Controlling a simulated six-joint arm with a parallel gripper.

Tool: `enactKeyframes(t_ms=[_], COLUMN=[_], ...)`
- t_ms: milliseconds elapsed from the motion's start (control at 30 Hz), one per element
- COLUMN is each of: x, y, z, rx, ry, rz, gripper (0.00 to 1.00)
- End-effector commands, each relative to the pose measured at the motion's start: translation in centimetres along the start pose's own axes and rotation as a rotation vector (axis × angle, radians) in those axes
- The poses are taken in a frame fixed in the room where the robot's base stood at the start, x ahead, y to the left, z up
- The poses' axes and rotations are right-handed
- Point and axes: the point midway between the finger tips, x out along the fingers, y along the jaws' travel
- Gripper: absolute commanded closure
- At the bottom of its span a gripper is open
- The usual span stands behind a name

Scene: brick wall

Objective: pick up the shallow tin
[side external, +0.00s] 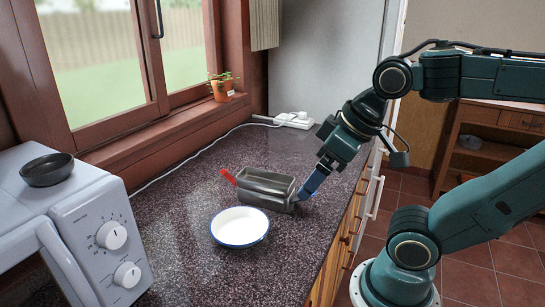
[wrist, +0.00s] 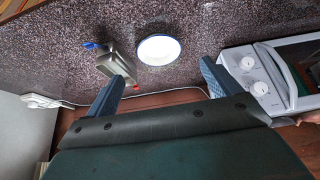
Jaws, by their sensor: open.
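A rectangular grey metal tin (side external: 266,188) stands on the dark speckled counter; it also shows in the wrist view (wrist: 116,64), left of centre. A small red piece (side external: 228,177) sticks out at one end, and a small blue piece (wrist: 91,45) shows at the other. A dark, round, shallow dish (side external: 47,170) sits on the microwave. I cannot tell for sure which one is the shallow tin. My gripper (side external: 307,190) is open, its blue fingers overlapping the rectangular tin's right end in the side view. In the wrist view my gripper (wrist: 162,71) shows nothing between its fingers.
A white round dish with a blue rim (side external: 240,227) lies in front of the rectangular tin. The white microwave (side external: 95,235) stands at the left. A potted plant (side external: 221,87) is on the sill. A white cable runs along the wall to a socket block (side external: 294,121).

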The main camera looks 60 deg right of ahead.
Motion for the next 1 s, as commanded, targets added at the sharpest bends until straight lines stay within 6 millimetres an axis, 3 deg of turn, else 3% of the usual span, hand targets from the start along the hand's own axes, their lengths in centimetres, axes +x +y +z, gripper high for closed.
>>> enactKeyframes(t_ms=[367, 667, 1000], x=[0.0, 0.7, 3.1], y=[0.4, 2.5, 6.5], z=[-1.1, -5.1, -10.1], rx=[-0.004, -0.02, -0.04], ry=[-0.025, -0.123, -0.259], rz=[0.01, 0.038, 0.048], gripper=[0.11, 0.11, 0.11])
